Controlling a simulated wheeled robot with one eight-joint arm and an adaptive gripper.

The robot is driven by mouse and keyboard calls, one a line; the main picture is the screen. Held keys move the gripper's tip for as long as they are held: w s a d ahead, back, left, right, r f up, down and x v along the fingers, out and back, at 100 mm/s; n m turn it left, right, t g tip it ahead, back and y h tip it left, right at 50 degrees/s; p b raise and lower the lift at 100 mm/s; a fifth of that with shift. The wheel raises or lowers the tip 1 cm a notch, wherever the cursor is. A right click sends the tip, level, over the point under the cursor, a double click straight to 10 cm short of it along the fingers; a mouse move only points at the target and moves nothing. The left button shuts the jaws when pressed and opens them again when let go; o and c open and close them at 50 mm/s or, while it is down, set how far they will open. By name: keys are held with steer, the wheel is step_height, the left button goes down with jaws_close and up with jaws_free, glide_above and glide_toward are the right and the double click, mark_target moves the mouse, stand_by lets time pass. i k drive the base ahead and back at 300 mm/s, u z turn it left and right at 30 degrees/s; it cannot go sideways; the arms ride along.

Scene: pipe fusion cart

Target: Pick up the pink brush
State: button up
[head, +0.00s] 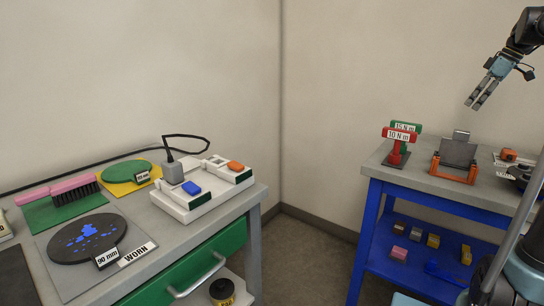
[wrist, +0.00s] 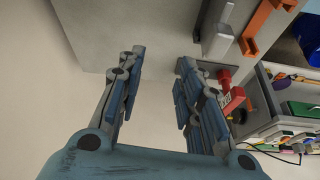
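The pink brush (head: 73,186) lies at the far left in the head view, with dark bristles along one side. It rests on a green mat (head: 40,215) on the grey top of the left cart, and its handle extends to the left. My gripper (head: 474,105) is at the upper right of the head view, above the blue cart and far from the brush. In the wrist view my gripper (wrist: 160,62) has its two fingers spread apart with nothing between them. I cannot make out the brush clearly in the wrist view.
The left cart also bears a dark disc (head: 87,238), a green disc (head: 125,171) and a white device (head: 203,193). Red and green torque tools (head: 399,136) and an orange-footed stand (head: 456,158) occupy the blue cart (head: 440,209). A floor gap separates the carts.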

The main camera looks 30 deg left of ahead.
mark_target(75, 188)
steer(key=i, duration=0.55)
steer(key=u, duration=3.2)
steer(key=i, duration=0.5)
